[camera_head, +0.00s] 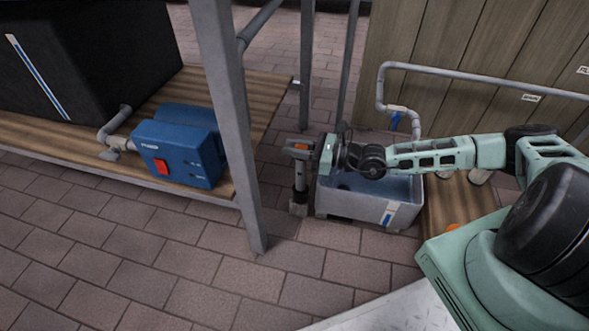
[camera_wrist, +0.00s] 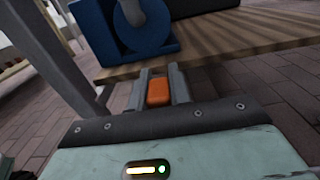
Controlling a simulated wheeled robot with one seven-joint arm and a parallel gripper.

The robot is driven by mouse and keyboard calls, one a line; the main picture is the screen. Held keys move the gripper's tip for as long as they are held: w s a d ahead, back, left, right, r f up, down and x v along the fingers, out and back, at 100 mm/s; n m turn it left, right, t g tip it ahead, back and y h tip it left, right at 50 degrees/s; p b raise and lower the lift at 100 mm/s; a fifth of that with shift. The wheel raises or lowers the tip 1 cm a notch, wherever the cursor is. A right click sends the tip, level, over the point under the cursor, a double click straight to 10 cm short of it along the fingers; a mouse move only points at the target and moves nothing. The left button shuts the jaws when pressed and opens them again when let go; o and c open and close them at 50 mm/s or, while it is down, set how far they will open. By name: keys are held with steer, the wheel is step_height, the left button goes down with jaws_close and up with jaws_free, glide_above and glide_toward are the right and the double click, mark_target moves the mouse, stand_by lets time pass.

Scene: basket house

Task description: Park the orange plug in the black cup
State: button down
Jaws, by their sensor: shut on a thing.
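My gripper (camera_head: 300,149) reaches left from the arm, beyond the grey basin's left end. In the wrist view my gripper (camera_wrist: 157,88) has its two grey fingers closed on the orange plug (camera_wrist: 158,92), a small block with rounded corners. The orange plug (camera_head: 302,146) also shows as a small patch in the head view.
A blue pump box (camera_head: 180,148) with a red switch sits on a low wooden shelf (camera_head: 160,185) at left. A grey frame leg (camera_head: 230,120) stands between it and my gripper. The grey basin (camera_head: 350,207) is under my arm. The front brick floor is clear.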

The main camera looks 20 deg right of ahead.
mark_target(301, 164)
step_height(301, 164, down, 4)
steer(key=b, duration=0.2)
steer(key=shift+b, duration=0.35)
steer(key=shift+f, duration=0.4)
steer(key=c, duration=1.3)
jaws_free()
steer(key=shift+r, duration=0.1)
